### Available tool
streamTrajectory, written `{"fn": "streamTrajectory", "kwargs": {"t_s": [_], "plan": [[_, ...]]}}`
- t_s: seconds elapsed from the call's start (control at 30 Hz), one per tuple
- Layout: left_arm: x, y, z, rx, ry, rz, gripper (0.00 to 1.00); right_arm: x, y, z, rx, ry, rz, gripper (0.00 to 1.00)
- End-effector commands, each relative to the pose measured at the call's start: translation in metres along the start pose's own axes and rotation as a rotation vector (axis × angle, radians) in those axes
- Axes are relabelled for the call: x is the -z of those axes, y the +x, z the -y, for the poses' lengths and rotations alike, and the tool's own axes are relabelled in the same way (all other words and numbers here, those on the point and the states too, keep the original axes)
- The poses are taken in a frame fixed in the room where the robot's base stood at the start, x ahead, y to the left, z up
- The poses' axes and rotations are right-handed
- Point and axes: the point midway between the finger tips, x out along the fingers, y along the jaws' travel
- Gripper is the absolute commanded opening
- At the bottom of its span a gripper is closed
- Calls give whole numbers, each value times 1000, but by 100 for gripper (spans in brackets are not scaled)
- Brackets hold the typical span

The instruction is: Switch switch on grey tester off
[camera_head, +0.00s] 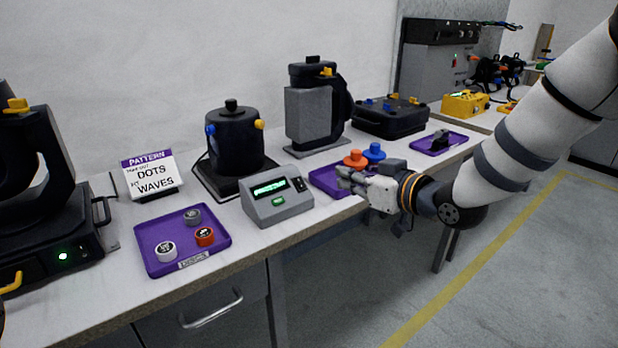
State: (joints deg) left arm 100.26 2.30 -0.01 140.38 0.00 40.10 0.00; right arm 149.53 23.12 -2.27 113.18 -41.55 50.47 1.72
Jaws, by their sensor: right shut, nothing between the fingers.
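The grey tester (277,202) is a small box with a sloped front at the middle of the table. It has a lit green display (270,188), a lit green button or label below it, and a small dark switch (299,184) at the right of its face. Which way the switch is set is too small to tell. My right gripper (342,178) comes in from the right, shut and empty, with its fingertips over the purple tray right of the tester, apart from the switch. My left gripper is not in view.
A purple tray (165,262) with several discs lies left of the tester. Another purple tray (323,180) with orange (356,160) and blue (374,152) knobbed pieces lies to its right, partly under my gripper. A black canister (236,145) stands behind. Floor in front is free.

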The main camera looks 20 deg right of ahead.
Motion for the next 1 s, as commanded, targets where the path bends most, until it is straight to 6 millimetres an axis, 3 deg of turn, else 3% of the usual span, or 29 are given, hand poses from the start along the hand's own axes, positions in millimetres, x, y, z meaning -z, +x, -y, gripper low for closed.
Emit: {"fn": "streamTrajectory", "kwargs": {"t_s": [0.23, 0.7, 1.0], "plan": [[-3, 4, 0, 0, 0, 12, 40, -4, 10, 0, 0, 0, 5, 0], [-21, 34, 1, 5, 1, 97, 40, -12, 108, 0, 0, 3, 11, 0], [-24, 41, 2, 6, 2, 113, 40, -30, 128, 1, 0, 1, 4, 0]]}}
